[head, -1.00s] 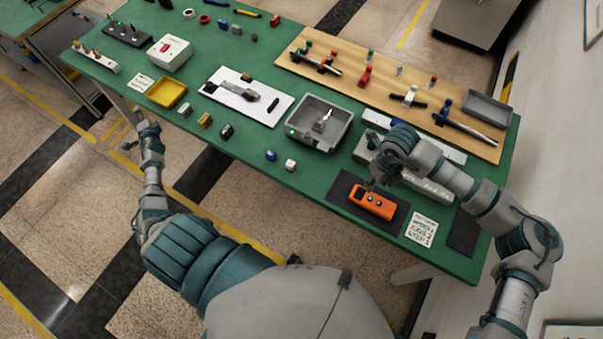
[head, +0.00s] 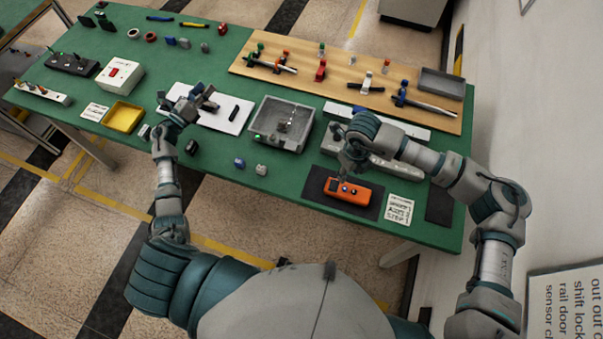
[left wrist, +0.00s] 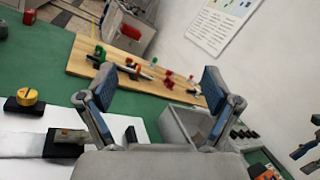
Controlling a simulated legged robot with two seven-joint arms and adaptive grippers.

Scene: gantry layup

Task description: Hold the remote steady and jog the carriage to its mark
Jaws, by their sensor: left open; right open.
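The orange remote (head: 347,191) lies on a dark mat (head: 318,184) near the front right edge of the green bench, with two small buttons on its top. It also shows at the lower right of the left wrist view (left wrist: 262,163). My right gripper (head: 345,172) is open, just above the remote's back edge; I cannot tell if it touches. My left gripper (head: 188,99) is open and empty over the white board (head: 231,124). A grey tray (head: 256,138) with a green light holds a small grey block (head: 285,125); I cannot tell whether this is the carriage.
A printed card (head: 398,210) lies right of the remote. A long grey bar (head: 395,158) lies behind it, partly hidden by my right arm. A wooden board (head: 345,76) with clamps fills the back right. A yellow tray (head: 123,117) and white switch box (head: 120,75) stand left.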

